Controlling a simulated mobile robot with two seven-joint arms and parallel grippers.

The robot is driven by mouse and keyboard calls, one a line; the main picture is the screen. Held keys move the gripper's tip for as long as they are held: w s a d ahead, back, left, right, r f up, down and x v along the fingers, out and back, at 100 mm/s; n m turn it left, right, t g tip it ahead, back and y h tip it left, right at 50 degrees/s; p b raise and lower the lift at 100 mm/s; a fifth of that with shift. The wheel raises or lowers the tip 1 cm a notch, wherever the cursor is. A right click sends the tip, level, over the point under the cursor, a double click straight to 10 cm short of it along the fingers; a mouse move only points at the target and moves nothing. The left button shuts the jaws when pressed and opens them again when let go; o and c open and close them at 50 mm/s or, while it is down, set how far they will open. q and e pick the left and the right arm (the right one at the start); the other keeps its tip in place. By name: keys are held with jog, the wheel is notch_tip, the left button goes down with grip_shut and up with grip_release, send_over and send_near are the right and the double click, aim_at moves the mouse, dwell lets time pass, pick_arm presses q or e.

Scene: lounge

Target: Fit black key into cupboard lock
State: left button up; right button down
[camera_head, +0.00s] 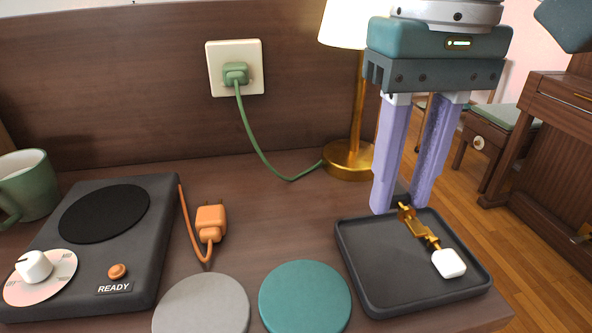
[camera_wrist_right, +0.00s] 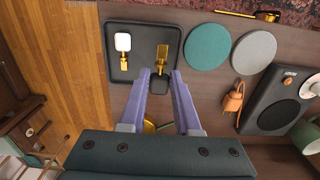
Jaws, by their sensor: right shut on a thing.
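My right gripper (camera_head: 408,205) is at the far side of a black tray (camera_head: 375,290), pointing down. It is shut on the black key, whose dark head (camera_wrist_right: 158,86) sits between the fingertips in the right wrist view. Its gold shaft (camera_wrist_right: 162,57) points away from the fingers, over the tray. I cannot tell whether the key still touches the tray. A white-headed key (camera_head: 449,263) lies in the tray to the right. I cannot clearly make out the cupboard lock. My left gripper is not in view.
A brass lamp (camera_head: 349,160) stands close behind my right gripper. A teal disc (camera_head: 305,298), a grey disc (camera_head: 202,306), an orange plug (camera_head: 209,219) and a dark hotplate (camera_head: 150,220) lie to the left. Dark wooden furniture (camera_head: 555,140) stands beyond open floor at right.

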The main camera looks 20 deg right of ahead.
aim_at(381, 264)
notch_tip(381, 264, down, 7)
jog(key=shift+f+b, duration=0.15)
jog(key=shift+b, duration=0.2)
jog(key=shift+f, duration=0.15)
jog(key=c, duration=0.9)
grip_release()
jog(key=shift+r, duration=0.3)
notch_tip(381, 264, up, 12)
jog(key=shift+f+p, duration=0.1)
jog(key=shift+p, duration=0.55)
